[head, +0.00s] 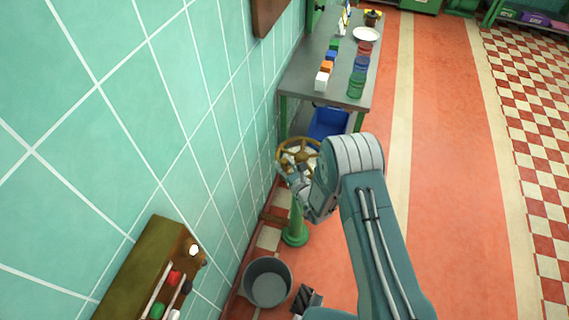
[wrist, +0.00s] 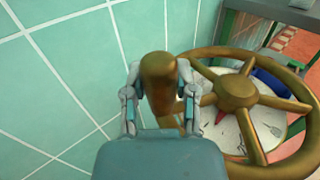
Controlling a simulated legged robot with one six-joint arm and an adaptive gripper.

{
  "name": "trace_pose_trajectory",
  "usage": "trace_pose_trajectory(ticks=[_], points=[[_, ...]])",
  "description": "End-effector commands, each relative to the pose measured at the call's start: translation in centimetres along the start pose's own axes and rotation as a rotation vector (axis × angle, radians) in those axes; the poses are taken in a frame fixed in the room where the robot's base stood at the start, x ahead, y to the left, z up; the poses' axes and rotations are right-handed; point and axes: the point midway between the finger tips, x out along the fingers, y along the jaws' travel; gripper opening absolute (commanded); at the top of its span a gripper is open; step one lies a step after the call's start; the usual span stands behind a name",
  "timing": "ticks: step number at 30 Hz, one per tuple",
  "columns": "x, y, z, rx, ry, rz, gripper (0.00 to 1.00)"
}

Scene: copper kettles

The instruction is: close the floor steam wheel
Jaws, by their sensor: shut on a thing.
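The floor steam wheel (head: 297,150) is a brass handwheel with spokes on a green floor pedestal (head: 295,222), beside the tiled wall. In the wrist view the wheel (wrist: 238,92) fills the right side, with a pale dial (wrist: 230,134) and a red pointer (wrist: 220,117) under its spokes. A brass handle knob (wrist: 159,80) stands up at the wheel's left rim. My gripper (wrist: 158,95) is shut on this knob, one finger on each side of it. In the head view my gripper (head: 292,174) is at the wheel's near side, and its fingers are partly hidden by the arm.
A metal table (head: 312,92) with coloured blocks and cans stands beyond the wheel, a blue bin (head: 328,123) under it. A grey bucket (head: 267,282) stands on the floor nearer me. A wooden wall shelf (head: 145,265) is at lower left. The red floor (head: 450,150) to the right is clear.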

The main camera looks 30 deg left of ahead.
Motion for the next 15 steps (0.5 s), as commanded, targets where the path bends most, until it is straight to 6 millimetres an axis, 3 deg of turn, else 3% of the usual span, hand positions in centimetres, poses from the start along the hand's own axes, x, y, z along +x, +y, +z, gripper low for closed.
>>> trace_pose_trajectory(ticks=[1,2,3,4,15], points=[[-0.16,0.62,-0.44,0.003,0.011,0.013,0.00],[-0.15,0.63,-0.44,0.003,0.012,0.013,0.50],[-0.14,0.61,-0.44,0.003,0.011,0.013,0.68],[-0.13,0.59,-0.43,0.002,0.011,0.012,0.72],[-0.24,0.12,-0.13,0.002,0.004,0.004,0.72]])
